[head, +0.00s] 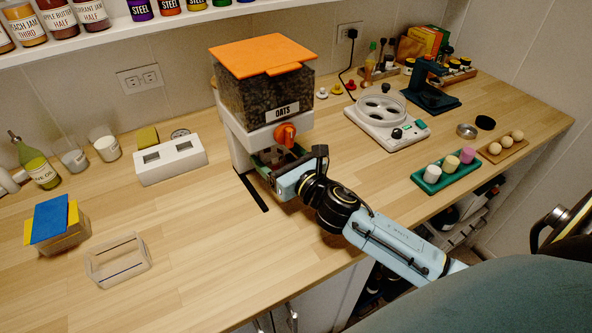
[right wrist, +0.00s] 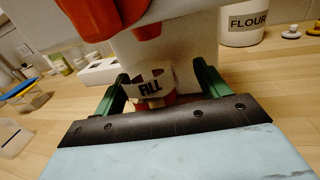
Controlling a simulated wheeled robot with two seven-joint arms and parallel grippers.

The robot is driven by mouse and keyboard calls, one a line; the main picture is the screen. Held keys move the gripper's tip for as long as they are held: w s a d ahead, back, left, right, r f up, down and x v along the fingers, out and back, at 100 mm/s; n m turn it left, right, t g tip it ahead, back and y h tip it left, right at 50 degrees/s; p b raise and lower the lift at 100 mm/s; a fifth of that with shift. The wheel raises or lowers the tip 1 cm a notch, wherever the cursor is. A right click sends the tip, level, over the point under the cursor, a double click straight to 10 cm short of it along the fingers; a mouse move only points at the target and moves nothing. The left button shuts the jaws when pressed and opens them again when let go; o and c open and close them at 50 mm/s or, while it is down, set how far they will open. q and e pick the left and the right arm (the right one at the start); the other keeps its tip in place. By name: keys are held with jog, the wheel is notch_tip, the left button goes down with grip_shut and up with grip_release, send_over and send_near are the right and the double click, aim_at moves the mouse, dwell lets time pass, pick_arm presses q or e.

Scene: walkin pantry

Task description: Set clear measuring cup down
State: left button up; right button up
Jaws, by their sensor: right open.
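The oats dispenser, with an orange lid, dark see-through hopper and orange knob (head: 285,134), stands mid-counter. My right gripper (head: 270,156) reaches in below its knob. My left gripper is out of view.
A clear open box (head: 118,262) and a blue-and-yellow-topped container (head: 58,222) are at left. A white two-slot block (head: 170,160) stands behind. A white round-welled appliance (head: 388,120) and green tray (head: 448,172) are at right. The front-left counter is clear.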

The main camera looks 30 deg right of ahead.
jog(key=s, duration=0.6)
jog(key=s+d, duration=0.1)
jog(key=s, duration=0.3)
jog(key=shift+d+b, duration=0.1)
jog(key=shift+b, duration=0.25)
dwell(1.6)
